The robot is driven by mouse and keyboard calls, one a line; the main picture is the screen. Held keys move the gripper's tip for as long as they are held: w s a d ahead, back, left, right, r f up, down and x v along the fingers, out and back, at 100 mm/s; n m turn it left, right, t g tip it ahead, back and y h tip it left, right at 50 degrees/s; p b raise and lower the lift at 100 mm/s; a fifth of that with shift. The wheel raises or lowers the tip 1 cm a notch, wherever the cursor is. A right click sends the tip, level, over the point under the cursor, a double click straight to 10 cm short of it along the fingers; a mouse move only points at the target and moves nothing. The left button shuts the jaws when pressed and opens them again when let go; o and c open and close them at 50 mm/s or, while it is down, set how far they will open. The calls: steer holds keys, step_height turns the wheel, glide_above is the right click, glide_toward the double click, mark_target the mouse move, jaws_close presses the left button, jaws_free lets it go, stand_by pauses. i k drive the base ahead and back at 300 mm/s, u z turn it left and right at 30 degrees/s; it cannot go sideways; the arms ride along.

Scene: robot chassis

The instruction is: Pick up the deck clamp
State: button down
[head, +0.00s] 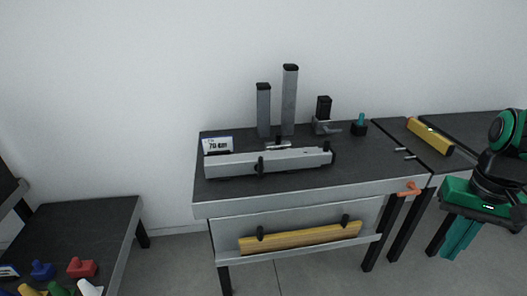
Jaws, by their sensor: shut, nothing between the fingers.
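No thing here is clearly marked as the deck clamp. The likeliest is a small grey metal piece with an upright black block (323,107), standing at the back right of the dark workbench top (370,168). An orange clamp-like piece (408,189) sits at the bench's front right edge. My gripper (458,244) is at the right, green with teal fingers pointing down. It is shut and empty, in front of and to the right of the bench, apart from both pieces.
Two grey posts (289,100) stand at the bench's back, behind a long grey bar (270,163). A labelled box (218,145), a teal-topped knob (360,125) and a yellow level (430,136) lie around. A low left table (80,226) holds coloured pieces.

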mark_target(278, 144)
steer(key=u, duration=0.1)
steer(key=i, duration=1.3)
steer(key=u, duration=0.05)
